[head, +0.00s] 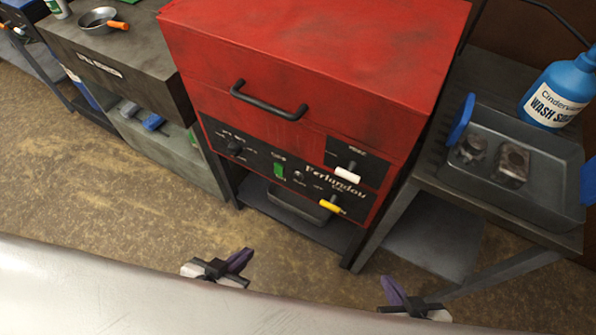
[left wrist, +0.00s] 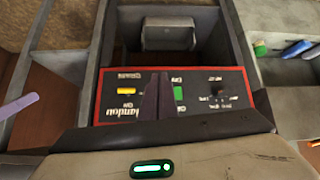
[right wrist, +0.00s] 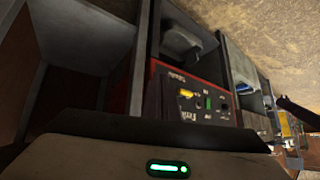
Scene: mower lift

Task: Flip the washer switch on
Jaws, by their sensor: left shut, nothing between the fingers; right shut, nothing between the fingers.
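The red washer (head: 310,60) stands in the middle of the head view with a black control panel on its front. A green switch (head: 279,171) sits mid-panel; it also shows upside down in the left wrist view (left wrist: 179,92) and small in the right wrist view (right wrist: 208,103). I cannot tell its position. A small toggle (head: 298,175) is to its right. My left gripper (head: 238,261) is shut and empty, well short of the panel. Its dark fingers (left wrist: 155,98) cover part of the panel in its wrist view. My right gripper (head: 393,292) is shut and empty, lower right of the washer.
The panel also has a black knob (head: 236,147), a white-handled valve (head: 347,174) and a yellow-handled valve (head: 332,207). A side table at right bears a grey tray (head: 545,200) of parts and a blue bottle (head: 558,95). A grey workbench (head: 130,65) stands left. The floor before the washer is clear.

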